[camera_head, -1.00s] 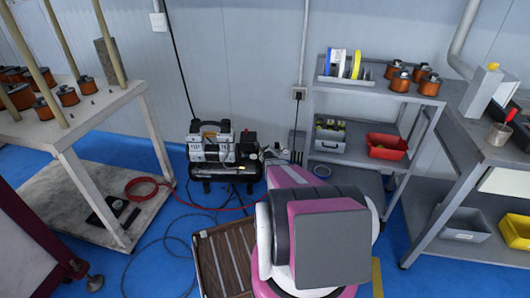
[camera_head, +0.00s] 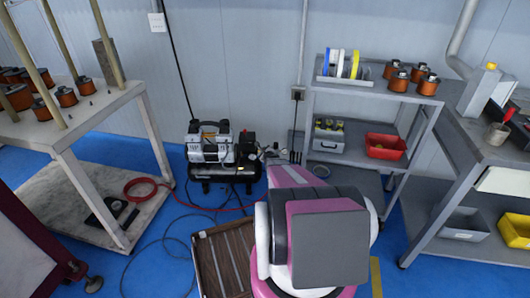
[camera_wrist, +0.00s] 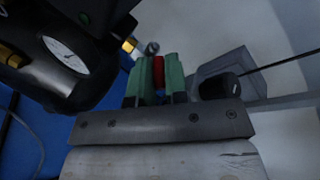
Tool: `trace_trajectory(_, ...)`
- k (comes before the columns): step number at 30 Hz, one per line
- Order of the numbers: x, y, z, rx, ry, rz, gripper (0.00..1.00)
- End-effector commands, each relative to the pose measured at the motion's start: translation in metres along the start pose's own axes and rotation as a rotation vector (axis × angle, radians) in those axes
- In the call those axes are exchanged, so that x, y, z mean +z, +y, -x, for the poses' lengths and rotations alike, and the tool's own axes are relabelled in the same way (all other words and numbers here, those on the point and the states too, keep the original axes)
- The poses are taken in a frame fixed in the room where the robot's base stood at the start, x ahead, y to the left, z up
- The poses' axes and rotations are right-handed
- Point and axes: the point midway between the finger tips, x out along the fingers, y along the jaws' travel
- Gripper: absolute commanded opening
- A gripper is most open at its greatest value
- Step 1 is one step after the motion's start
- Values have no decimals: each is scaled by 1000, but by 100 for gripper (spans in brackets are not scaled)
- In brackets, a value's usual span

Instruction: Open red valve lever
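The red valve lever (camera_wrist: 158,72) shows in the wrist view as a small red piece between the two green fingers of my gripper (camera_wrist: 159,77). The fingers are close together with the lever filling most of the gap, and they look shut on it. A round metal fitting (camera_wrist: 152,48) is just beyond the fingertips. The air compressor (camera_head: 215,152) stands on the floor by the wall. Its dark tank and a white pressure gauge (camera_wrist: 66,55) are at the upper left in the wrist view.
A red hose (camera_head: 140,188) and dark cables lie on the blue floor left of my arm. A brown slatted crate (camera_head: 222,258) is beside my arm. A bench with coils (camera_head: 68,97) is at left, a grey shelf cart (camera_head: 375,92) at right.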

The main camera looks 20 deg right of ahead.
Motion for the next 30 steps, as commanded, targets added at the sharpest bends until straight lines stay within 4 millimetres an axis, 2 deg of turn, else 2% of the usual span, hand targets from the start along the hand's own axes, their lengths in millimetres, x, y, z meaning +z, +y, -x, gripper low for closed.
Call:
trace_trajectory(9,0,0,0,0,0,0,24)
trace_trajectory(14,0,0,8,0,0,0,24)
trace_trajectory(20,1,-1,34,0,0,0,24)
trace_trajectory(30,1,0,96,1,1,1,24)
